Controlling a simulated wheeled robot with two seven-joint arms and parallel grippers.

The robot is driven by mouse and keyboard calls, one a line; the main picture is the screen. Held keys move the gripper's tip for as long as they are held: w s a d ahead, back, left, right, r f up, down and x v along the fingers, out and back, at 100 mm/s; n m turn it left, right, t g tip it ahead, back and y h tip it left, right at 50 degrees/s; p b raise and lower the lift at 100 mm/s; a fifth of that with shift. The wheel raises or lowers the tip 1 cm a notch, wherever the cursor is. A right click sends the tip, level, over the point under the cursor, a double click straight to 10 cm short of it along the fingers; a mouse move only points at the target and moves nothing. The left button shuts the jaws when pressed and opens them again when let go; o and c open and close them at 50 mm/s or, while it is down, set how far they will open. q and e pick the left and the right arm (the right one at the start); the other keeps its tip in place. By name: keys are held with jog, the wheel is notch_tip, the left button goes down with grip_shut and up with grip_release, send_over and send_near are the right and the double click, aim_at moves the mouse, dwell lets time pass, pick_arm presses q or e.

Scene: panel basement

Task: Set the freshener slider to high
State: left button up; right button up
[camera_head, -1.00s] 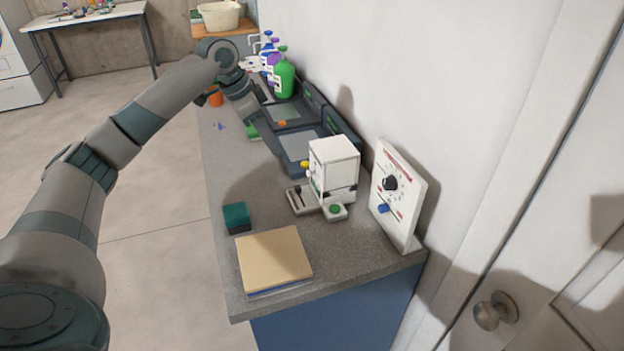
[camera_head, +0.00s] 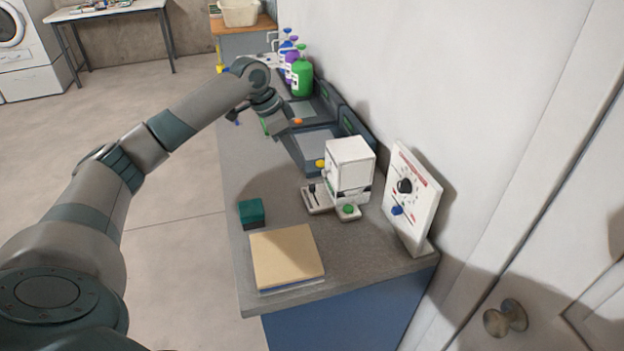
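A white box-shaped device (camera_head: 349,165) stands on the grey counter. Its low base carries a dark slider knob (camera_head: 312,188) on the left and a green button (camera_head: 348,209) at the front; a yellow part (camera_head: 320,163) shows on its side. Right of it a tilted white panel (camera_head: 413,200) carries a black dial (camera_head: 404,186) and a blue slider knob (camera_head: 397,210). I cannot read which one is the freshener. My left gripper (camera_head: 286,138) points down over the counter, behind and left of the white device, apart from it. Its fingers are too unclear to judge. My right gripper is not in view.
A teal block (camera_head: 251,212) and a tan board or book (camera_head: 287,257) lie at the counter's near end. Dark devices (camera_head: 318,143) and spray bottles (camera_head: 301,75) stand farther back along the wall. A door with a knob (camera_head: 505,318) is at the right.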

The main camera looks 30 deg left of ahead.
aim_at(312, 186)
pick_arm(q)
jog(key=p+x, duration=0.2)
jog(key=x, duration=0.9)
jog(key=shift+w+d+f, duration=0.1)
jog(key=shift+w+f, duration=0.05)
jog(key=shift+f, duration=0.4)
jog(key=shift+c, duration=0.4)
grip_shut()
jog(key=shift+p, duration=0.3)
